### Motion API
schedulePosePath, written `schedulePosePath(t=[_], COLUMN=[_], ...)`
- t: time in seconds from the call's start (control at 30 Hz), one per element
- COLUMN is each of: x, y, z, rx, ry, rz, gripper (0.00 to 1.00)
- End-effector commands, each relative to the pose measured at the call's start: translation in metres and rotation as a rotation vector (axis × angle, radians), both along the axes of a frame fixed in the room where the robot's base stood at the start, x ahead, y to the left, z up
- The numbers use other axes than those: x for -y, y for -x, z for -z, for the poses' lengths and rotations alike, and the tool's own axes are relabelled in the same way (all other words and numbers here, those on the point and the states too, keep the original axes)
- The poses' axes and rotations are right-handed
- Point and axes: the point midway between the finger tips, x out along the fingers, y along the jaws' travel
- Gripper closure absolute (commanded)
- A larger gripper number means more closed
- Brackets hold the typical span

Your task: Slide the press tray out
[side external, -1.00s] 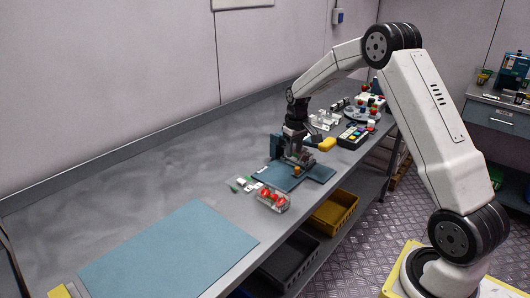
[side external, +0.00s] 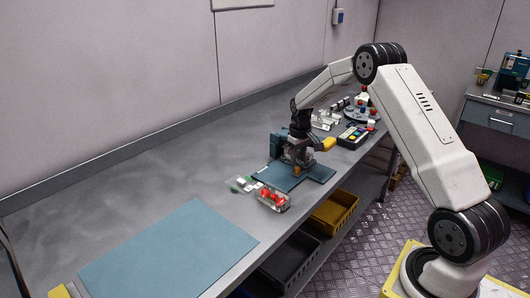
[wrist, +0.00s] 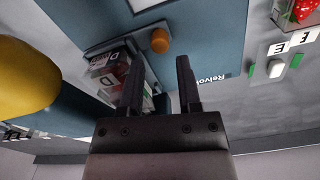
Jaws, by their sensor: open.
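The press is blue, with an upright (side external: 276,145), a flat base (side external: 272,180) and a yellow lever handle (side external: 325,145), which fills the left edge of the wrist view (wrist: 25,75). The press tray (wrist: 115,42) shows as a grey-blue strip with a round orange knob (wrist: 160,41); the knob also shows in the side view (side external: 297,171). A clear box with letter-marked blocks (wrist: 112,72) sits by the tray, partly behind a finger. My gripper (wrist: 160,68) is open and empty, its fingers pointing toward the knob but apart from it. In the side view my gripper (side external: 299,155) is over the press.
A clear punnet of red berries (side external: 273,199) and small white and green pieces (side external: 243,184) lie near the press. A button panel (side external: 355,136) stands behind it. A blue mat (side external: 170,255) lies at front left. Yellow (side external: 335,210) and black (side external: 290,262) bins are below the table edge.

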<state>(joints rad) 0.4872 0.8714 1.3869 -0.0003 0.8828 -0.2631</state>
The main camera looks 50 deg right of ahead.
Motion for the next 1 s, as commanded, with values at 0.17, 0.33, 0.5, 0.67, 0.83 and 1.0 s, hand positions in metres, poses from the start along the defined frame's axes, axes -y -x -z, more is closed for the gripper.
schedulePosePath(t=[0.17, 0.33, 0.5, 0.67, 0.83, 1.0], x=[0.0, 0.0, 0.0, 0.0, 0.0, 0.0], y=[0.0, 0.0, 0.0, 0.0, 0.0, 0.0], z=[0.023, 0.035, 0.038, 0.038, 0.038, 0.038], rx=[-0.001, 0.0, 0.002, 0.002, 0.002, 0.002], ry=[0.0, 0.0, 0.001, 0.001, 0.001, 0.001], rz=[0.0, 0.0, 0.0, 0.0, 0.0, 0.0], gripper=[0.57, 0.57, 0.57, 0.57, 1.0, 1.0])
